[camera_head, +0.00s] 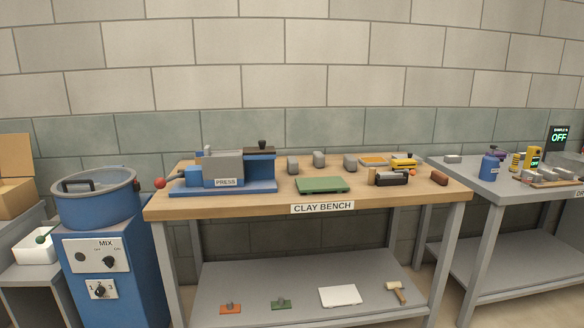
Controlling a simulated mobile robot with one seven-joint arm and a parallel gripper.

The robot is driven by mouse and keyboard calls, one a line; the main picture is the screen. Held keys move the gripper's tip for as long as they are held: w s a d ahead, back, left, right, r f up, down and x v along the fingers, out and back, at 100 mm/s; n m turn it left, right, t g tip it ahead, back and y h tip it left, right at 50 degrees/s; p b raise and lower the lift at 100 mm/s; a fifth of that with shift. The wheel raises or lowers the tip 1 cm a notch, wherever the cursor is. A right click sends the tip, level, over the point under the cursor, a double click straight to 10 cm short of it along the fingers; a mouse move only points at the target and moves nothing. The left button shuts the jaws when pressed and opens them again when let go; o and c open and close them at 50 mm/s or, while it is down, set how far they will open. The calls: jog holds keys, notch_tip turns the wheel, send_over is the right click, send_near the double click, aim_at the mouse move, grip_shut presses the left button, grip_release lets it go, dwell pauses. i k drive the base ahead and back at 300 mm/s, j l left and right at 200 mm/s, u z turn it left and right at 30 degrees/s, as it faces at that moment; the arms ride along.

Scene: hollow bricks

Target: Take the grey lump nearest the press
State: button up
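The press (224,170) is a grey block on a blue base at the left end of the wooden clay bench (325,198). It has a lever with a red knob at its left. Three grey lumps stand in a row to the right of the press, near the back of the bench. The one nearest the press is the leftmost grey lump (292,165). The middle grey lump (319,159) and the right grey lump (350,163) stand apart from it. My gripper is not in view.
A green mat (321,185) lies in front of the lumps. Yellow and dark tools (392,178) and a brown block (439,178) occupy the bench's right side. A blue mixer (95,200) stands left. A grey table (480,180) adjoins at right. Several items lie on the lower shelf (310,275).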

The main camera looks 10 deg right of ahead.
aim_at(293, 164)
jog(key=i+l+z, duration=0.1)
jog(key=i+l, duration=0.15)
jog(key=i, duration=0.35)
jog(key=i+l+z, duration=0.15)
jog(key=i, duration=1.35)
jog(key=i+j+z, duration=0.15)
jog(key=i, duration=0.75)
